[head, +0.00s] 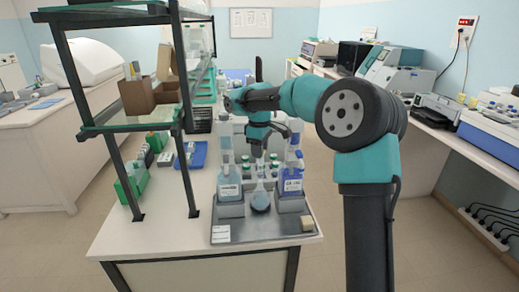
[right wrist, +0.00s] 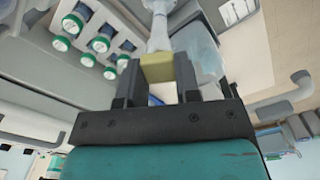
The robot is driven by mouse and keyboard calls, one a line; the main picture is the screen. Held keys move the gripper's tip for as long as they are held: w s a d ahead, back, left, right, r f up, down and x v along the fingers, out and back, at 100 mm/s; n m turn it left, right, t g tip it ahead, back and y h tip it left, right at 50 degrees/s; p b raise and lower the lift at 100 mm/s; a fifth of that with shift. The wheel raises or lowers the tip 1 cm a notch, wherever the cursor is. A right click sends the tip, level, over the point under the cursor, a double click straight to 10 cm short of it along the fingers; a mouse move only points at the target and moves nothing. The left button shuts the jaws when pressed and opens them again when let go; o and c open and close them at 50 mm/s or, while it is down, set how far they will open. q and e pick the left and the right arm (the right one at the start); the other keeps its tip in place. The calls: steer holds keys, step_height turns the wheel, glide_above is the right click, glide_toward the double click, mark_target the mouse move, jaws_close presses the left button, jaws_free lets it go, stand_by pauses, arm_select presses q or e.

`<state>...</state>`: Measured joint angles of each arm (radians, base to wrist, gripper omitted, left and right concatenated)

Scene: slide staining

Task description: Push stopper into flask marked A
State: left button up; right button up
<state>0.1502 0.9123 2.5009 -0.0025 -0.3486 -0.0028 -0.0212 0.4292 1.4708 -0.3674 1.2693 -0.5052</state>
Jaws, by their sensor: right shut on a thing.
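My right gripper (head: 258,150) points down above the round flask (head: 260,198), which holds bluish liquid and stands on the metal tray (head: 240,233). In the right wrist view its fingers (right wrist: 158,80) are shut on a yellowish stopper (right wrist: 157,68). The flask's clear neck (right wrist: 158,32) lies just beyond the stopper, in line with it. I cannot tell whether the stopper touches or sits in the neck. No letter A is readable on the flask. My left gripper is not in view.
Labelled bottles stand left (head: 229,182) and right (head: 291,180) of the flask, close to it. A small beige block (head: 307,223) sits at the tray's front right. Green-capped vials (right wrist: 103,45) stand in a rack behind. A dark-framed shelf (head: 125,128) rises at left.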

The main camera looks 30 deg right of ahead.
steer(key=shift+f, duration=0.25)
stand_by(0.6)
steer(key=o, duration=1.4)
steer(key=shift+c, duration=0.2)
steer(key=shift+r, duration=0.1)
steer(key=shift+r, duration=2.95)
jaws_close()
steer(key=shift+f, duration=2.3)
